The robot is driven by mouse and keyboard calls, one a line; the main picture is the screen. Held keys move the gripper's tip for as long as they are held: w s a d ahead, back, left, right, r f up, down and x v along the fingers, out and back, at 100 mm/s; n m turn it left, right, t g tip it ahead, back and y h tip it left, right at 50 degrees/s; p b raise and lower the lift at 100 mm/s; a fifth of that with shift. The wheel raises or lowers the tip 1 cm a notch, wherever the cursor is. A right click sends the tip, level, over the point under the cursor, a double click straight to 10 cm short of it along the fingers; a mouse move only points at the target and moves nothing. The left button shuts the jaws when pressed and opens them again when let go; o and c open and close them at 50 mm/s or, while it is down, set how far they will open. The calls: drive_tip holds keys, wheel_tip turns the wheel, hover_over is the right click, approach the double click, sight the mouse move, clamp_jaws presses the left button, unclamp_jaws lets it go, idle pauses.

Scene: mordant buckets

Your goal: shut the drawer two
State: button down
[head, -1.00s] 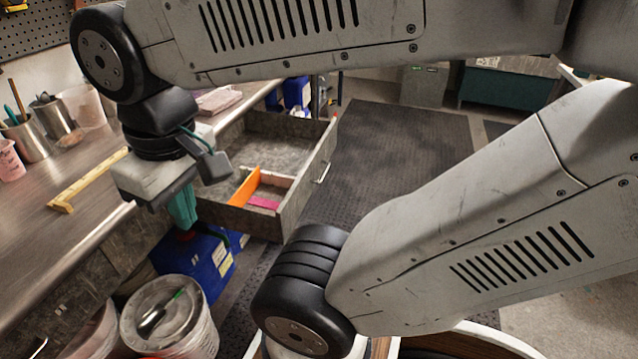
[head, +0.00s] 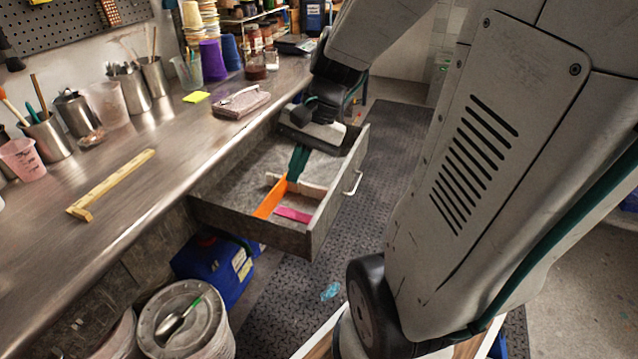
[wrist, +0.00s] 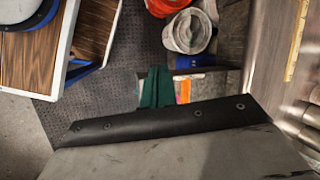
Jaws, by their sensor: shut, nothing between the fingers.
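The open drawer (head: 248,226) sticks out from under the metal workbench in the head view. It is grey, with a pale bar handle (head: 353,183) on its front panel. Inside are an orange divider (head: 268,198) and a pink piece (head: 293,214). My gripper (head: 296,172) points down with its green fingers together over the drawer's inside, near the orange divider. It appears empty. In the wrist view the green fingers (wrist: 156,90) show beside the orange divider (wrist: 184,90), and much of the drawer is hidden behind my wrist. I cannot tell whether the fingertips touch anything.
The workbench top (head: 150,215) bears a yellow wooden strip (head: 110,185), a pinkish bundle (head: 241,102) and several cups. Below stand a blue container (head: 215,268) and a lidded bucket (head: 180,315). The dark floor mat (head: 395,150) in front of the drawer is mostly clear.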

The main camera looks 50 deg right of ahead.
drive_tip(key=w+d+f+m+t+y, duration=0.1)
drive_tip(key=d+f+m+t, duration=0.1)
drive_tip(key=d+f+m, duration=0.5)
drive_tip(key=w+d+f+m+t, duration=0.1)
drive_tip(key=d+f+m+t, duration=0.3)
drive_tip(key=d, duration=0.6)
drive_tip(key=s+d+f+m+t+h, duration=0.1)
drive_tip(key=s+d+f+m+h, duration=0.1)
drive_tip(key=s+d+f+m, duration=0.7)
approach(336, 203)
wheel_tip(336, 203, down, 5)
drive_tip(key=w, duration=0.2)
drive_tip(key=shift+w+a+m, duration=0.3)
drive_tip(key=shift+w+a, duration=0.4)
drive_tip(key=shift+w, duration=0.2)
drive_tip(key=shift+w, duration=0.1)
